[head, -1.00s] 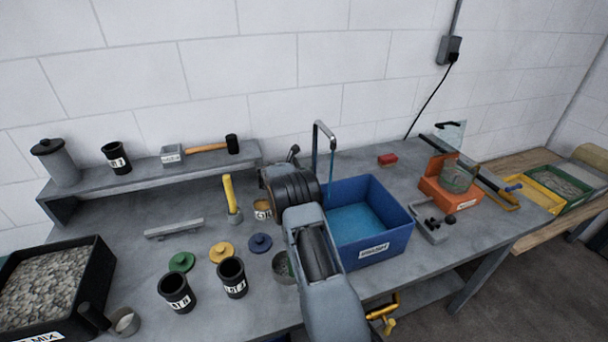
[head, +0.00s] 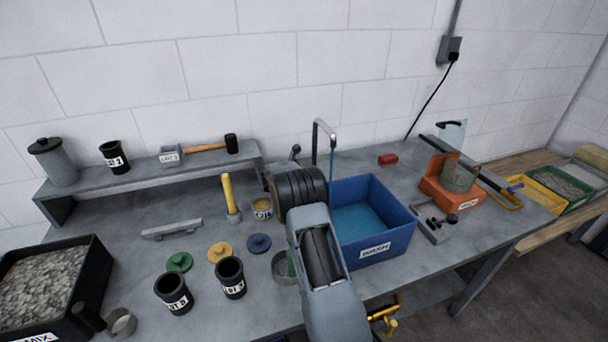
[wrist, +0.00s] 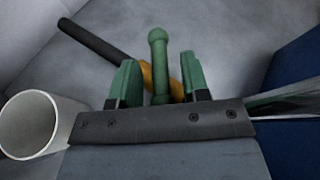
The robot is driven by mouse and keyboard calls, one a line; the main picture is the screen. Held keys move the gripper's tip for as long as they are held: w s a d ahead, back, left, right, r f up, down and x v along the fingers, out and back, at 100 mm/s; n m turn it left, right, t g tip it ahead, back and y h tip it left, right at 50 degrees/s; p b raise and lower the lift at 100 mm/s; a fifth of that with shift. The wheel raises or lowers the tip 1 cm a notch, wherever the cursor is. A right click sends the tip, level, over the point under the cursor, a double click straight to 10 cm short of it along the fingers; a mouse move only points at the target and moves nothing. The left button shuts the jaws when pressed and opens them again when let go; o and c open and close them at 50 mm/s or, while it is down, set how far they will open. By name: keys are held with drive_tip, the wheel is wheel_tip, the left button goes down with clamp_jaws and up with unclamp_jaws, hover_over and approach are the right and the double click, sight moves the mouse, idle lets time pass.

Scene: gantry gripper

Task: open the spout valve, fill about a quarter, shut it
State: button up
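My gripper (wrist: 158,68) shows two green fingers in the wrist view, standing apart with a gap on each side of a green knobbed bar (wrist: 158,40). The bar stands between them, and no contact is visible. An orange piece (wrist: 148,76) and a dark rod (wrist: 95,42) lie behind it. In the head view my arm hides most of the gripper. A curved grey spout (head: 325,127) stands at the back of the bench. A thin blue line (head: 332,165) runs down from it to the blue WASH tub (head: 385,228). I cannot tell whether the green bar belongs to the spout valve.
A grey cup (head: 281,268) sits beside my arm, partly hidden. Two black cups (head: 172,294) and coloured lids (head: 219,252) stand left of it. A yellow-handled tool (head: 228,193) stands behind them. An orange device (head: 450,195) is right of the tub.

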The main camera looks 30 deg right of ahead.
drive_tip(key=b+v, duration=0.2)
drive_tip(key=v, duration=1.2)
drive_tip(key=shift+d, duration=0.1)
drive_tip(key=w+d+r+n+g+y+p, duration=0.2)
drive_tip(key=d+r+n+y+p, duration=0.15)
drive_tip(key=n, duration=1.35)
drive_tip(key=w+d+r+n+g+y+p, duration=0.25)
drive_tip(key=n+y, duration=0.25)
drive_tip(key=n, duration=1.3)
drive_tip(key=shift+h, duration=0.25)
drive_tip(key=x, duration=0.8)
drive_tip(key=d+p+x, duration=0.1)
drive_tip(key=x, duration=0.3)
drive_tip(key=shift+d+r, duration=0.15)
